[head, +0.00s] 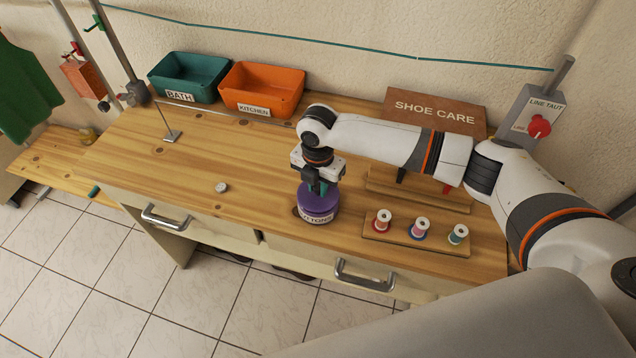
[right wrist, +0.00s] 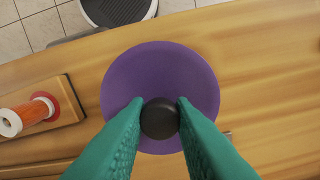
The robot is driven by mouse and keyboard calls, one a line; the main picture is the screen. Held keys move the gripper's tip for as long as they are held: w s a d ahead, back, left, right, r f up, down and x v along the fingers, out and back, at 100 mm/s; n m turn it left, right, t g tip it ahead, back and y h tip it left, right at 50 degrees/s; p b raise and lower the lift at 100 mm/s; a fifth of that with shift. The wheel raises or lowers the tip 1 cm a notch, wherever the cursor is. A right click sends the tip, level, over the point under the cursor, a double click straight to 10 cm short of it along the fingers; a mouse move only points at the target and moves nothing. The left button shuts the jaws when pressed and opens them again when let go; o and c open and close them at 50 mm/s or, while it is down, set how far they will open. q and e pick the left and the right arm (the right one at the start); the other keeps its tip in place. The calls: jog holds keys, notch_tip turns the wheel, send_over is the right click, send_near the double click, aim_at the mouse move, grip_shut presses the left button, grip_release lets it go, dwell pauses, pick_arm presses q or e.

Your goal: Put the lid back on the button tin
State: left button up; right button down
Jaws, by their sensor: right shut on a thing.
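The button tin (head: 318,217) stands upright near the front edge of the wooden worktop, with part of its "BUTTONS" label showing. The round purple lid (head: 317,201) is right over the tin and looks level; I cannot tell whether it is fully seated. My right gripper (head: 319,188) points down from above and is shut on the lid's dark knob. The lid hides the tin there. My left gripper is not in view.
A wooden rack (head: 415,239) with three thread spools stands just right of the tin. A "SHOE CARE" stand (head: 430,110) is behind it. Teal (head: 190,78) and orange (head: 262,88) bins stand at the back. A small pale round object (head: 222,187) lies left on mostly clear worktop.

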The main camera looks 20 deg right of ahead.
jog(key=shift+p, duration=0.35)
dwell(0.6)
jog(key=c, duration=0.7)
grip_release()
jog(key=shift+r, duration=0.1)
notch_tip(320, 180, up, 2)
jog(key=p, duration=0.2)
jog(key=shift+r+p, duration=0.15)
jog(key=shift+p, duration=0.15)
jog(key=shift+r+p, duration=0.85)
jog(key=shift+r, duration=1.4)
